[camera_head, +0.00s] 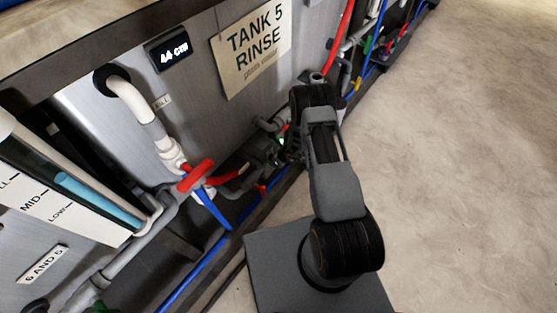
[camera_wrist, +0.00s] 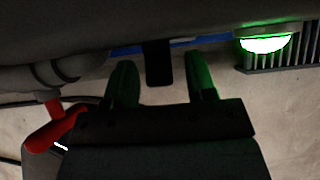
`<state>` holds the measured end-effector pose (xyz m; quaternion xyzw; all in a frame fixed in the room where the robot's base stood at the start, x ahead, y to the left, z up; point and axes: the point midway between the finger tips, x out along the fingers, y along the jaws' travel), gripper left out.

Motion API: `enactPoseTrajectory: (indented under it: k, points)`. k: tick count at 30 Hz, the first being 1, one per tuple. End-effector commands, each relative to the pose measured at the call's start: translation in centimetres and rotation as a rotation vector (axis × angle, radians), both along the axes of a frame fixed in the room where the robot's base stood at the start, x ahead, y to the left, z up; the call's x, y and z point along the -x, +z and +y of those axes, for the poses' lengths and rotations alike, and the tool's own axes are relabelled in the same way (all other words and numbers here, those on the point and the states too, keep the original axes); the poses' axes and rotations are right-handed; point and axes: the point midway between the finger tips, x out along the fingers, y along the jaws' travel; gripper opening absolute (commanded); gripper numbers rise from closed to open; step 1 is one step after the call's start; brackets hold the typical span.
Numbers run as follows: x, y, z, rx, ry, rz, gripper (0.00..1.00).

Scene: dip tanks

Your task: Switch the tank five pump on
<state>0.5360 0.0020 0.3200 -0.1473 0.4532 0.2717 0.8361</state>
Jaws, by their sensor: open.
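The tank five sign (camera_head: 254,47) reads "TANK 5 RINSE" on a grey metal tank front. Dark pump-like hardware sits low below it, mostly hidden by my arm. In the wrist view a finned dark housing (camera_wrist: 283,62) carries a round lamp (camera_wrist: 265,43) that glows green. My gripper (camera_wrist: 162,82) is open, its fingers apart, with green light on the right finger. A short dark tab (camera_wrist: 158,63) shows between the fingertips, apart from both. I cannot tell whether it is the pump's switch. In the head view my gripper is hardly distinguishable among the dark hardware.
A red valve handle (camera_head: 195,175) and a blue hose (camera_head: 213,208) stand left of my arm. A white pipe (camera_head: 140,108) and a level gauge (camera_head: 70,190) are farther left. A red part (camera_wrist: 52,128) shows low left in the wrist view. Floor on the right (camera_head: 460,160) is clear.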

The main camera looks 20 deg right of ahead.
Motion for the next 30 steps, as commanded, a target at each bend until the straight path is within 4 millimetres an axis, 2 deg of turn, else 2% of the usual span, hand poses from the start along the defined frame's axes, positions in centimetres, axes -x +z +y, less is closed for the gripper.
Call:
enactPoseTrajectory:
  k: [5,15,21,30]
  points:
    - [0.8,1.2,-0.7,-0.001,-0.004,0.002,0.51]
    - [6.3,1.0,-4.7,-0.001,-0.006,0.003,0.51]
    - [8.7,1.0,-6.5,0.0,-0.004,0.002,0.51]
    - [10.2,1.0,-7.4,0.0,-0.001,0.0,0.51]
